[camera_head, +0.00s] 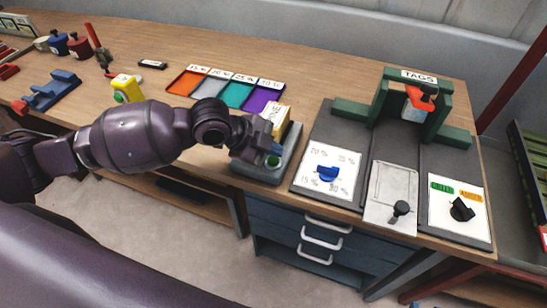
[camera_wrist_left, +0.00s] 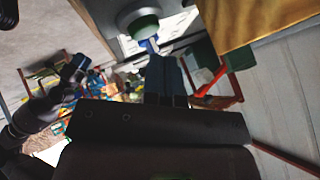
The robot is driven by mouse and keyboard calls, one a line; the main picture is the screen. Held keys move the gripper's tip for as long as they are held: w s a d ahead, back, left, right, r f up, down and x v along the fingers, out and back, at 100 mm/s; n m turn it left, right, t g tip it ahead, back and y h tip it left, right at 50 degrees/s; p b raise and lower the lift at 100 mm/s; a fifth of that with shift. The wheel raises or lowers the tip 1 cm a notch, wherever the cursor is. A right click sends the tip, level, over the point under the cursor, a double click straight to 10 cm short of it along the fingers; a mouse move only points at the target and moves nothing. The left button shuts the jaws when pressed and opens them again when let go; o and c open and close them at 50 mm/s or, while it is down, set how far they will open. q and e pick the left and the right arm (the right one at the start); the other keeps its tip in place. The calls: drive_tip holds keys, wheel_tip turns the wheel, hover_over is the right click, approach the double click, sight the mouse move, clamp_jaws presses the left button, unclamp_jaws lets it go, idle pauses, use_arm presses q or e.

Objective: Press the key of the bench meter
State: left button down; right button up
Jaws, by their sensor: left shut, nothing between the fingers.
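The bench meter appears to be the grey unit (camera_head: 262,172) at the front edge of the bench, with a round green key (camera_head: 273,160) on it. A pale yellow block with a partly hidden label (camera_head: 278,115) stands behind it. My left gripper (camera_head: 262,150) is shut and empty, right over the unit and close to the key, hiding part of it. In the left wrist view the green key (camera_wrist_left: 146,26) sits in a grey collar just beyond my shut fingertips (camera_wrist_left: 160,62). I cannot tell whether they touch. My right gripper does not show clearly.
To the right are a panel with a blue knob (camera_head: 327,173), a black lever (camera_head: 400,209), a black knob (camera_head: 461,209) and a green TAGS frame (camera_head: 438,112). Coloured trays (camera_head: 236,95) lie behind. A yellow item (camera_head: 128,87) stands left, behind my arm.

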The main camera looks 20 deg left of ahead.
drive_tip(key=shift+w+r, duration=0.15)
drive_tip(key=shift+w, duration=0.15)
use_arm(q)
drive_tip(key=shift+f, duration=0.4)
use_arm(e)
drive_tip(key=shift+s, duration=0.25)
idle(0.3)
